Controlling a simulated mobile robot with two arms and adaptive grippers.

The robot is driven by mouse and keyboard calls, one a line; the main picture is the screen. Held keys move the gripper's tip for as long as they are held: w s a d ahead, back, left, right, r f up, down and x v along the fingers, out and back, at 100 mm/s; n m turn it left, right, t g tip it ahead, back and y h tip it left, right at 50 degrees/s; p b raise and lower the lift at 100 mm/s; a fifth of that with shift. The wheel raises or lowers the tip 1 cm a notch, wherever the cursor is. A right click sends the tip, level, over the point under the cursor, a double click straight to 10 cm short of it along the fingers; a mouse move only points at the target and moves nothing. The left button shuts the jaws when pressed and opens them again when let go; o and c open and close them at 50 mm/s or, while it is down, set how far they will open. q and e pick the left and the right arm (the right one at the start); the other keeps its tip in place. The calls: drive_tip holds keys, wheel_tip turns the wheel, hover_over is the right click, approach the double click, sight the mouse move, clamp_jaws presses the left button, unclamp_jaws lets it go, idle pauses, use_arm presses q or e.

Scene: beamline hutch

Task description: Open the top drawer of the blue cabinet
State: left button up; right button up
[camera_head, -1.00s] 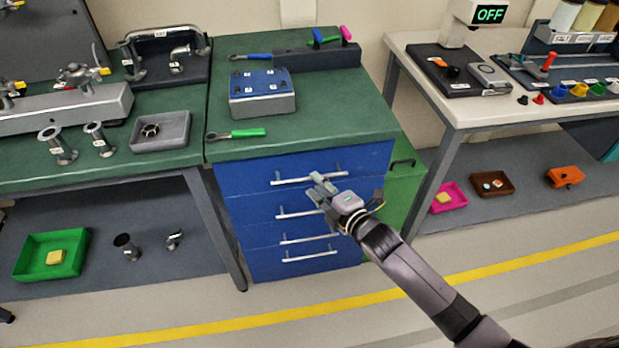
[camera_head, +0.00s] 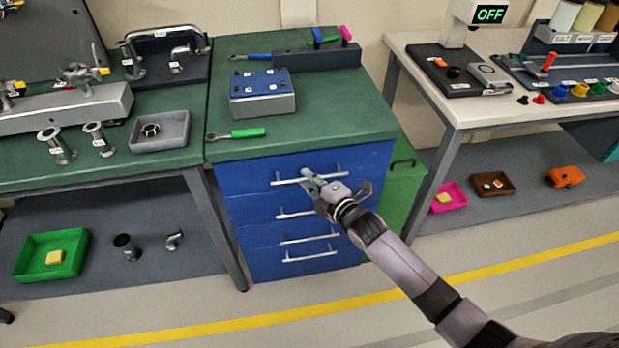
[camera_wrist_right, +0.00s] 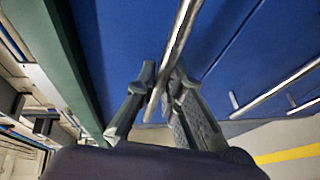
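The blue cabinet (camera_head: 240,205) stands under a green worktop, with several drawers, each with a silver bar handle. Its top drawer (camera_head: 245,178) looks flush with the front. The top drawer handle (camera_head: 335,174) runs across the drawer face; in the right wrist view the bar (camera_wrist_right: 183,30) passes between my fingertips. My right gripper (camera_head: 312,183) is at the middle of this handle. In the right wrist view its fingers (camera_wrist_right: 160,82) are close together on both sides of the bar and appear closed on it. My left gripper is not in view.
On the worktop lie a blue-topped box (camera_head: 262,95) and a green-handled tool (camera_head: 236,134). A green cabinet (camera_head: 400,185) stands just right of the blue one. The floor in front (camera_head: 190,305) is clear, with a yellow line.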

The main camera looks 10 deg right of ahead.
clamp_jaws()
idle(0.4)
